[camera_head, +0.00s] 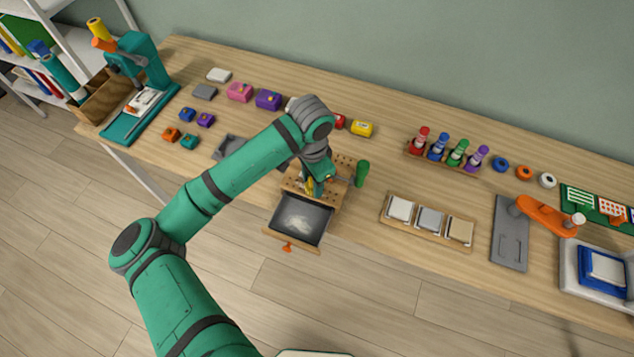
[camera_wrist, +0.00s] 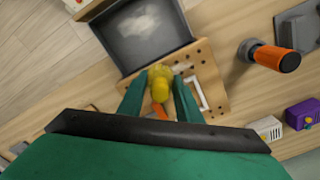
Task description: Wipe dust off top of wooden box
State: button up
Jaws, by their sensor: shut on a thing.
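The wooden box (camera_head: 342,168) stands at the table's front edge, with rows of holes in its top. Its top also shows in the wrist view (camera_wrist: 207,75). Its dark drawer (camera_head: 318,233) is pulled open and has a pale smear inside; the drawer shows at the top of the wrist view (camera_wrist: 125,60). My gripper (camera_head: 313,188) is over the box top near the drawer, shut on a small yellow thing (camera_wrist: 160,74) with an orange part below. Whether the yellow thing touches the top, I cannot tell. No dust is clear on the visible top, which is partly hidden by my gripper.
A green-handled tool (camera_head: 362,173) is close to the box's right side. A tray of pads (camera_head: 428,236) lies further right. An orange-handled thing (camera_wrist: 277,58) stands beside the box in the wrist view. Small coloured boxes (camera_head: 268,100) line the back. Floor is open in front.

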jog(key=shift+w+a+f, duration=0.1)
jog(key=shift+w+a, duration=0.25)
jog(key=shift+a, duration=0.65)
jog(key=shift+w+a+r, duration=0.1)
jog(key=shift+w+a, duration=0.2)
jog(key=shift+a, duration=0.7)
jog(key=shift+w+a+f, duration=0.1)
jog(key=shift+w+a, duration=0.25)
jog(key=shift+a, duration=0.65)
jog(key=shift+s+d, duration=0.2)
jog(key=shift+d, duration=0.35)
jog(key=shift+s+d, duration=0.2)
jog(key=shift+d, duration=0.35)
jog(key=shift+s+d, duration=0.25)
jog(key=shift+d, duration=0.5)
jog(key=shift+s+d, duration=0.2)
jog(key=shift+d, duration=0.6)
jog(key=shift+s+d, duration=0.25)
jog(key=shift+d, duration=0.5)
jog(key=shift+s+d, duration=0.3)
jog(key=shift+d, duration=0.55)
jog(key=shift+s+d, duration=0.25)
jog(key=shift+d, duration=0.55)
notch_tip(320, 180, up, 6)
